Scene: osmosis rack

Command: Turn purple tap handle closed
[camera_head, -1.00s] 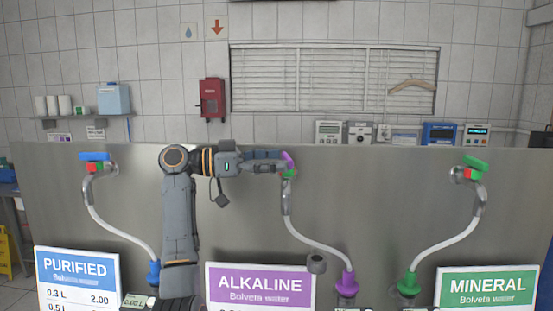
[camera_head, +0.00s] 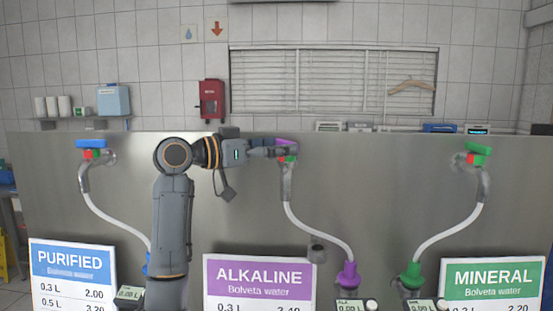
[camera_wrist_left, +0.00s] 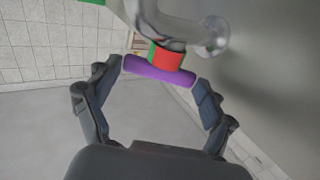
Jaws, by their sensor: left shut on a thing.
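The purple tap handle (camera_head: 287,142) sits on top of the middle tap on the steel panel and looks near level in the head view. In the left wrist view the purple handle (camera_wrist_left: 158,71) is a bar across the red and green valve body (camera_wrist_left: 166,57). My left gripper (camera_head: 280,152) reaches it from the left; its fingers, also in the wrist view (camera_wrist_left: 161,76), are at the two ends of the bar and shut on it. In the head view the fingers partly cover the valve. My right gripper is not in view.
A blue-handled tap (camera_head: 91,144) is at the left and a green-handled tap (camera_head: 478,148) at the right. Clear hoses run down to coloured nozzles, including a purple one (camera_head: 348,274). The ALKALINE sign (camera_head: 257,280) stands below. The steel panel (camera_head: 385,190) between taps is bare.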

